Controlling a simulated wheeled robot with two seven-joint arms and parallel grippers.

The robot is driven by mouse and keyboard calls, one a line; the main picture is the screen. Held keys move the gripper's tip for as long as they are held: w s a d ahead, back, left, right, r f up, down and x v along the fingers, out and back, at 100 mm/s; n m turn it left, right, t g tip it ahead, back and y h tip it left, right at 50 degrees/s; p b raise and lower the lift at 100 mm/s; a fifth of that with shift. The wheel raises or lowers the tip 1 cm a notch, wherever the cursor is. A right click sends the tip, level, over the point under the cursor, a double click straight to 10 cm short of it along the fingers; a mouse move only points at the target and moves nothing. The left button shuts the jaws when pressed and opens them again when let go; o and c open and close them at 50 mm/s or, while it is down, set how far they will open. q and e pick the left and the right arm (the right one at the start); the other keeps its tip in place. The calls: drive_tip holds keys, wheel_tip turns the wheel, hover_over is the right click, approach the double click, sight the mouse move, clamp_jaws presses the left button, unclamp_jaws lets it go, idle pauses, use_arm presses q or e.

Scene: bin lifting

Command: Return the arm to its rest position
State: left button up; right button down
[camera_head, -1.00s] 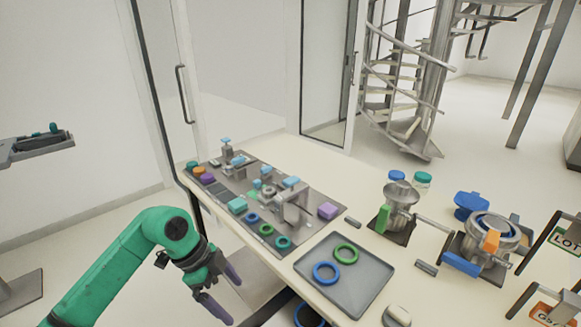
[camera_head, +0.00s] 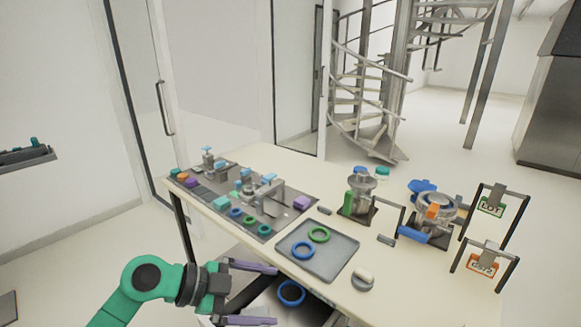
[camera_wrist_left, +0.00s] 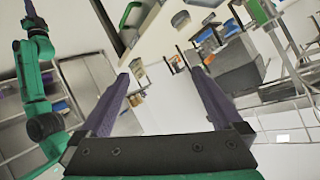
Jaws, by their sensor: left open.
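My left gripper (camera_head: 276,295) is at the lower middle of the head view, at the front of the table. Its two purple fingers are spread wide and point right, with nothing held between them. In the left wrist view its fingers (camera_wrist_left: 160,77) are also apart and empty. Another green arm of mine (camera_wrist_left: 38,85) stands at the left of the wrist view. A purple tip shows at its upper end, but its jaws cannot be made out.
A dark bin with a blue ring (camera_head: 291,293) inside is low beside the left fingers. The table (camera_head: 290,160) carries a grey tray (camera_head: 325,262), a fixture board (camera_head: 270,228) and metal devices.

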use_arm(q)
wheel_tip(320, 180, up, 8)
drive_tip(key=d+t+h, duration=0.3)
drive_tip(key=t+h, duration=0.1)
drive_tip(key=w+a+r+n+t+y, duration=0.3)
drive_tip(key=w+a+r+n+t, duration=0.25)
drive_tip(key=a+n+t, duration=0.35)
drive_tip(key=a+f+n+y, duration=1.1)
drive_tip(key=a+f+y, duration=0.3)
drive_tip(key=s+d+f+m+g+h, duration=0.1)
drive_tip(key=s+d+f+m+g, duration=0.1)
drive_tip(key=s+f+g, duration=1.4)
drive_tip(key=s+f+t, duration=0.1)
drive_tip(key=s+f, duration=0.2)
drive_tip(key=f, duration=0.9)
drive_tip(key=s+f+t, duration=0.1)
drive_tip(key=s+f, duration=0.1)
drive_tip(key=f, duration=0.9)
drive_tip(key=s+a+f+g, duration=0.1)
drive_tip(key=s+a+f, duration=0.1)
drive_tip(key=s+f, duration=1.4)
drive_tip(key=shift+s+a+f, duration=0.3)
drive_tip(key=shift+s+f, duration=0.05)
drive_tip(key=shift+s, duration=0.55)
use_arm(e)
drive_tip(key=shift+s, duration=0.95)
